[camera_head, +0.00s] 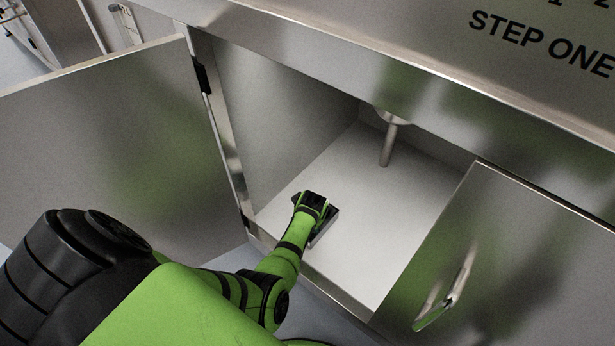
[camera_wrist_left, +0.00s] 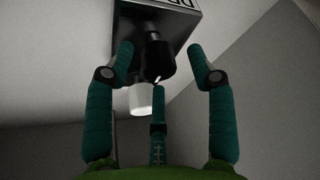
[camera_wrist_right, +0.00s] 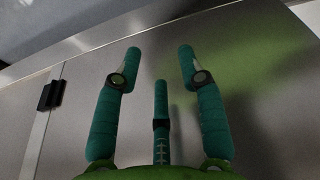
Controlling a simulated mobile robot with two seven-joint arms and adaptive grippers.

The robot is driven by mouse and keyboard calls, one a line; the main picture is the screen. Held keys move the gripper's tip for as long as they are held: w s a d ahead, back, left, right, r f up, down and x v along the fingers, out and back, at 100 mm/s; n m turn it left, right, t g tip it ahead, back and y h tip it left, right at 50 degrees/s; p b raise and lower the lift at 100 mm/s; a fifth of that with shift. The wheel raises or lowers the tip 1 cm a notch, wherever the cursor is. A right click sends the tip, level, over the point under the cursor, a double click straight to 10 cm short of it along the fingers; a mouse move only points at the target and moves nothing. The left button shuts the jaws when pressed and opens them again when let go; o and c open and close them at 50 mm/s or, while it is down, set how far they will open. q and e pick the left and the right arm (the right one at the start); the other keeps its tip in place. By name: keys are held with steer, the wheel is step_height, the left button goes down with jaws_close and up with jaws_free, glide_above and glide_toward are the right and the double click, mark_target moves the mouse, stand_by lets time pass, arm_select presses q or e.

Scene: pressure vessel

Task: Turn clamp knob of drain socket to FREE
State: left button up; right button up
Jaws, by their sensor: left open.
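The drain socket (camera_wrist_left: 180,14) is a dark box with partly cut-off lettering at the top of the left wrist view. A black clamp knob (camera_wrist_left: 157,58) with a small white mark sticks out from it, with a white cylindrical part (camera_wrist_left: 140,98) beside it. My left gripper (camera_wrist_left: 160,62) is open, its fingers spread on either side of the knob; contact cannot be told. In the head view my left gripper (camera_head: 316,203) reaches into the cabinet beside the dark box (camera_head: 325,230), mostly hiding it. My right gripper (camera_wrist_right: 160,65) is open and empty before a metal panel.
The left cabinet door (camera_head: 110,130) stands open. The right door (camera_head: 510,260), with a handle (camera_head: 445,300), covers the right side. A drain pipe (camera_head: 388,145) hangs inside from above. The pale cabinet floor (camera_head: 375,230) looks clear right of the gripper.

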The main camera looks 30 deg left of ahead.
arm_select(q)
steer(key=c, duration=1)
steer(key=shift+a+r, duration=0.1)
steer(key=shift+c, duration=0.4)
